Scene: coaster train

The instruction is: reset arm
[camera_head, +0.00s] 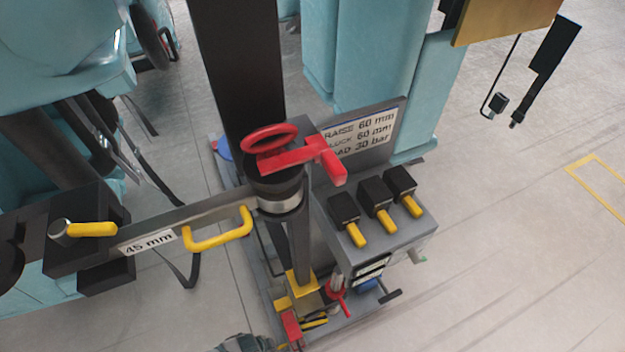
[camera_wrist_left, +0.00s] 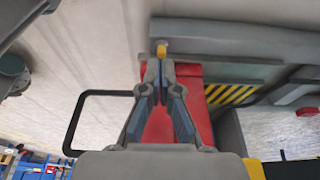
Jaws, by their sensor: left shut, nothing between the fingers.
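My left gripper (camera_wrist_left: 161,68) shows in the left wrist view with its two fingers together and nothing between them. Its tips are in front of a red block (camera_wrist_left: 205,115) and near a small yellow knob (camera_wrist_left: 162,48). I cannot tell whether they touch either. In the head view, a dark grey part at the bottom edge may be this gripper, but too little shows to tell. My right gripper is not in view.
A dark post carries a red handwheel (camera_head: 270,138) and red lever (camera_head: 300,155). A grey box holds three yellow-handled levers (camera_head: 383,219). A bar with a yellow handle (camera_head: 220,232) and a "45 mm" label extends left. Open floor (camera_head: 520,250) lies right.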

